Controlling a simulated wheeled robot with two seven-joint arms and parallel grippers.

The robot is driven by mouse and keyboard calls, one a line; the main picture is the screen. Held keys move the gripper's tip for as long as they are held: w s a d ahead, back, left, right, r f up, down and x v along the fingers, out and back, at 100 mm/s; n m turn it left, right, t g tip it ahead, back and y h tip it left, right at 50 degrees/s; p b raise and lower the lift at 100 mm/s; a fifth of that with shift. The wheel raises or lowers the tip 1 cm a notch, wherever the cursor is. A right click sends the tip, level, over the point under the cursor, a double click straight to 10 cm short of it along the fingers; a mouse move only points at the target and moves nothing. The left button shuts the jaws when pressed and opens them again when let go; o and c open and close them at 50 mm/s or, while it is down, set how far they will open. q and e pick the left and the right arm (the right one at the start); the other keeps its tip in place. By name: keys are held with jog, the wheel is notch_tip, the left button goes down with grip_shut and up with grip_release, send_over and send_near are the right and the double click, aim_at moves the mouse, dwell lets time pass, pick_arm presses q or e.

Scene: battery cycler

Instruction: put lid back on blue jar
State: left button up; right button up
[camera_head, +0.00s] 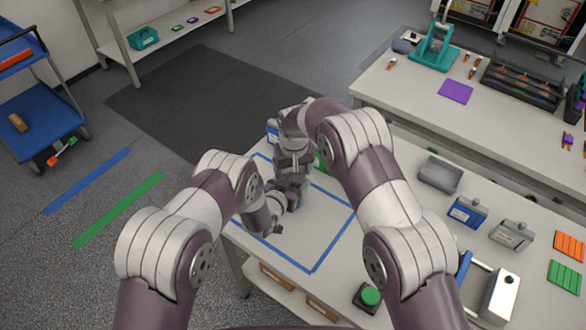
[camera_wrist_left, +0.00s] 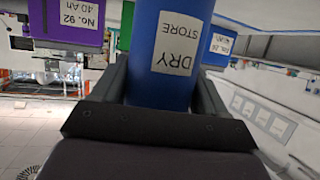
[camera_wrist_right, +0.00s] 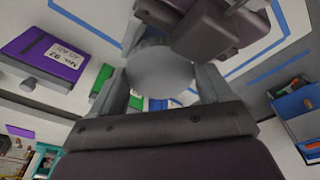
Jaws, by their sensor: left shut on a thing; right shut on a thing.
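The blue jar (camera_wrist_left: 162,50), labelled "DRY STORE", fills the middle of the left wrist view. My left gripper (camera_wrist_left: 165,88) is shut around its sides. In the right wrist view, a plain grey round lid (camera_wrist_right: 160,72) sits between the fingers of my right gripper (camera_wrist_right: 163,88), which is shut on it. My two grippers are close together over the table in the head view, where my arms hide the jar and lid. The jar's rim is not visible, so I cannot tell whether the lid touches it.
The right wrist view shows a purple pack (camera_wrist_right: 42,52) and a green pack (camera_wrist_right: 103,82) nearby. Blue tape (camera_head: 333,242) marks a square on the table.

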pick_arm(q)
jog(key=shift+w+d+r, duration=0.1)
jog(key=shift+d+r, duration=0.15)
jog(key=shift+r, duration=0.05)
pick_arm(e)
jog(key=shift+s+d+f, duration=0.1)
jog(key=shift+s+f, duration=0.1)
jog(key=shift+f, duration=0.3)
jog(key=o, duration=0.7)
pick_arm(q)
jog(key=shift+r, duration=0.1)
jog(key=shift+w, duration=0.1)
pick_arm(e)
jog(key=r, duration=0.3)
jog(key=shift+s+r, duration=0.15)
jog(key=shift+s, duration=0.05)
pick_arm(q)
jog(key=shift+a+f, duration=0.1)
jog(key=shift+f, duration=0.1)
pick_arm(e)
jog(key=shift+s+r, duration=0.1)
jog(key=shift+r, duration=0.4)
